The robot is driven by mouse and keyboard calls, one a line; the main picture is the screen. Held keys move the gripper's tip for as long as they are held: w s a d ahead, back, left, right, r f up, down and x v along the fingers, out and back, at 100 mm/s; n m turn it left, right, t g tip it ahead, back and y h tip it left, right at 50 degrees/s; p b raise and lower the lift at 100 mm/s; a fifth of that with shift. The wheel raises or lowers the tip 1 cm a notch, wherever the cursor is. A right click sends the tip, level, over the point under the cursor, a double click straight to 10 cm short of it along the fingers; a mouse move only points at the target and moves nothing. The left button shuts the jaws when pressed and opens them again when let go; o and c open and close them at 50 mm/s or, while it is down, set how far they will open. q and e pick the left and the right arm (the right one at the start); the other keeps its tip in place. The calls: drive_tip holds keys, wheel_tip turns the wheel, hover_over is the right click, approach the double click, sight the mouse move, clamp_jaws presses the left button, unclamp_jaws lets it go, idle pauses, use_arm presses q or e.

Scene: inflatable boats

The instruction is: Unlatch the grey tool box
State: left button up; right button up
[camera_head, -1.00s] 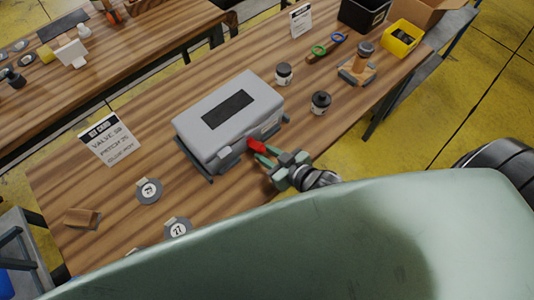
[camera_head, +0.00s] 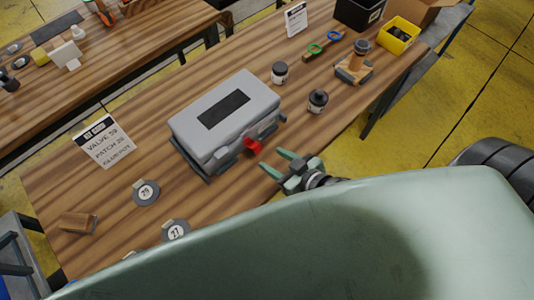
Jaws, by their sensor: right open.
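The grey tool box (camera_head: 255,98) sits on the wooden workbench with its lid down and a dark panel on top. A red latch (camera_head: 252,147) shows on its front side, near the right part. A grey latch piece (camera_head: 222,155) shows on the same side, further left. My right gripper (camera_head: 278,163) is open and empty, its green fingers pointing at the red latch from the lower right, with a small gap between. My left gripper is not in view.
A sign card (camera_head: 101,142) and round numbered discs (camera_head: 146,193) lie left and in front. A yellow bin (camera_head: 401,36) stands at the far right end.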

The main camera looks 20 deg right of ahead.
drive_tip(key=v, duration=0.2)
drive_tip(key=shift+s+d+r, duration=0.1)
drive_tip(key=shift+s+r, duration=0.05)
drive_tip(key=shift+s, duration=0.1)
idle(0.4)
